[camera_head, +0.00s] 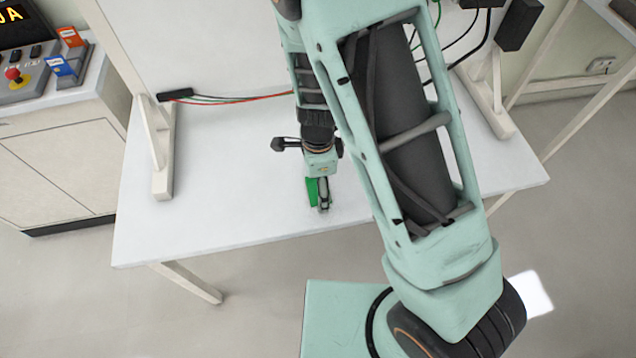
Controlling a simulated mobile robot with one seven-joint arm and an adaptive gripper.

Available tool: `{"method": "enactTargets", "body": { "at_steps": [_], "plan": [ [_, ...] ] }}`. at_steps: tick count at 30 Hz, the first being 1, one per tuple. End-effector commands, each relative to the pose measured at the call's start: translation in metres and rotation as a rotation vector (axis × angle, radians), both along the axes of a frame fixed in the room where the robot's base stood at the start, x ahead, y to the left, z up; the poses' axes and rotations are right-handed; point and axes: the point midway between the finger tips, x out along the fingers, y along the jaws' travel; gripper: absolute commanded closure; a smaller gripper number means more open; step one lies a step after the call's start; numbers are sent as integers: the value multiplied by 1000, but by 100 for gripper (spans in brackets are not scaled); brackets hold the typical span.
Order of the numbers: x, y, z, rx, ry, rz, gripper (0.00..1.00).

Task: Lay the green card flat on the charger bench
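The green card (311,191) is upright at my gripper, near the middle of the white bench. My gripper (323,207) points down and looks shut on the card, which shows mostly to the left of the fingers. The card's lower edge is at or just above the bench top; I cannot tell whether it touches. The charger bench (200,215) is a white table with a white back panel. My arm hides part of its right half.
Red, green and black wires (230,98) with a black connector (175,95) lie at the back of the bench. Black boxes (520,22) hang at upper right. A side cabinet (60,150) at left bears a control box with a red button (12,74). The bench's front left is clear.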

Motion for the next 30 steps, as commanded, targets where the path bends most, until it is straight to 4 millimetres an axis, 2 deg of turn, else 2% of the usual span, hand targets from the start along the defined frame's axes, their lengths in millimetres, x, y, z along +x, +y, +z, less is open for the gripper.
{"method": "enactTargets", "body": {
  "at_steps": [5,8,21,25,30],
  "plan": [
    [0,0,1,0,0,0,21],
    [1,0,9,1,-2,1,21],
    [1,1,97,2,-4,2,21],
    [0,1,114,2,-3,2,21],
    [0,0,123,0,0,1,21]
  ]
}}
